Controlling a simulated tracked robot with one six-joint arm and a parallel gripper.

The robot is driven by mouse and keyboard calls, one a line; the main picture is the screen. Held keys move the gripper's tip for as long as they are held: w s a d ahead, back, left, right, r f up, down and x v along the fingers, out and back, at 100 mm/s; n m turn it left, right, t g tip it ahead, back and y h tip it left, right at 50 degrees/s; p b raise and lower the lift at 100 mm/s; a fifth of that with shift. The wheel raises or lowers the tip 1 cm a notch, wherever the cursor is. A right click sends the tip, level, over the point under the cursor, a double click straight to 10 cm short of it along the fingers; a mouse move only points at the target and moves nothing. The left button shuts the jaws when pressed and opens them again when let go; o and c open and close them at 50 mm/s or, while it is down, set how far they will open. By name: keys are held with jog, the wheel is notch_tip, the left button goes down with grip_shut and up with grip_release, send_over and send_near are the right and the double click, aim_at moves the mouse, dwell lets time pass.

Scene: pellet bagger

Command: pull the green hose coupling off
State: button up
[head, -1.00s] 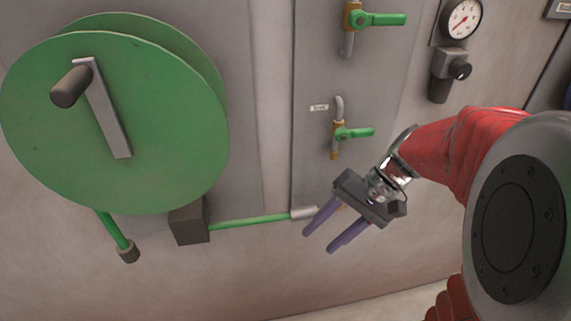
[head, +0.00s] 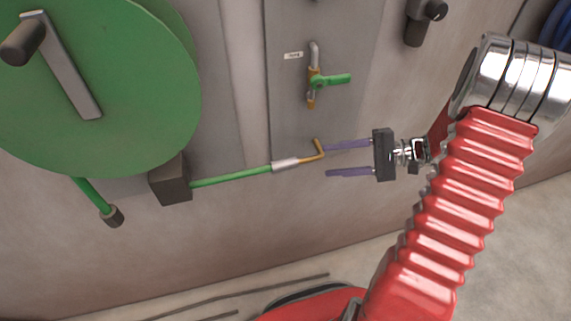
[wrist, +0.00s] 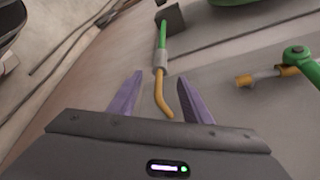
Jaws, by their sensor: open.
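The hose coupling (head: 286,164) is a silver sleeve on the end of the green hose (head: 232,176). A bent brass pipe (head: 316,154) comes out of its right end. My gripper (head: 327,161) is open and empty, to the right of the coupling, with its purple fingers pointing left toward it. In the wrist view the coupling (wrist: 160,60) lies just beyond the fingertips, and the brass pipe (wrist: 163,97) shows between the two fingers (wrist: 162,77). I cannot tell whether a finger touches the pipe.
A large green reel (head: 120,110) with a crank stands at the left. The hose runs from a dark block (head: 171,180) below it. A green-handled valve (head: 318,83) is on the wall panel above the coupling. Open floor (head: 500,225) shows at lower right.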

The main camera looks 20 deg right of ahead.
aim_at(284, 166)
dwell(0.3)
jog(key=x, duration=1.4)
jog(key=shift+d, duration=0.1)
jog(key=shift+c, duration=0.3)
grip_shut()
